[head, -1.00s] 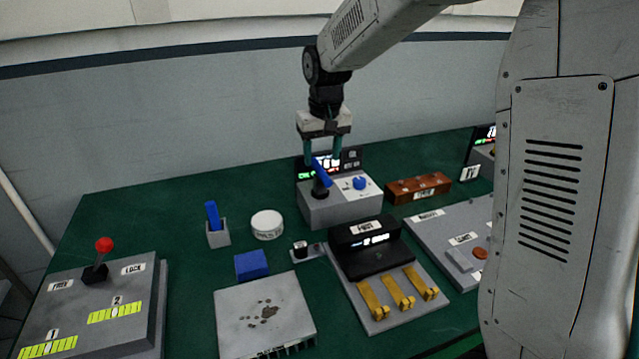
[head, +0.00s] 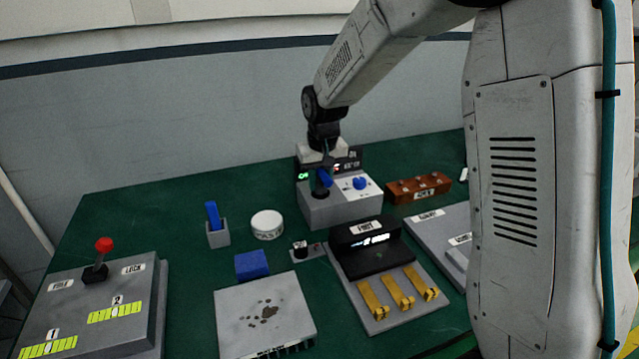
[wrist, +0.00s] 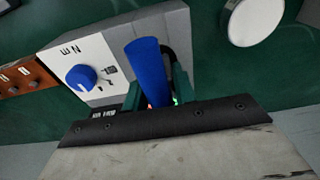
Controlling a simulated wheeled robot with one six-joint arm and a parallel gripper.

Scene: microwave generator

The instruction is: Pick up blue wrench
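The blue wrench (head: 325,178) stands tilted with its blue handle up, in a dark holder on a grey dial unit (head: 334,211). My gripper (head: 322,160) is right above the unit, at the top of the handle. In the wrist view, the blue handle (wrist: 148,75) rises between the two teal fingers of my gripper (wrist: 157,88). The fingers look apart, one on each side of the handle; whether either touches it I cannot tell. The wrench's lower end is hidden in the wrist view.
A blue-handled item in a grey holder (head: 217,234), a white round tin (head: 267,224) and a blue block (head: 251,265) stand to the left. A brown box (head: 419,188) is close on the right. A black-backed unit with yellow hooks (head: 385,285) stands in front.

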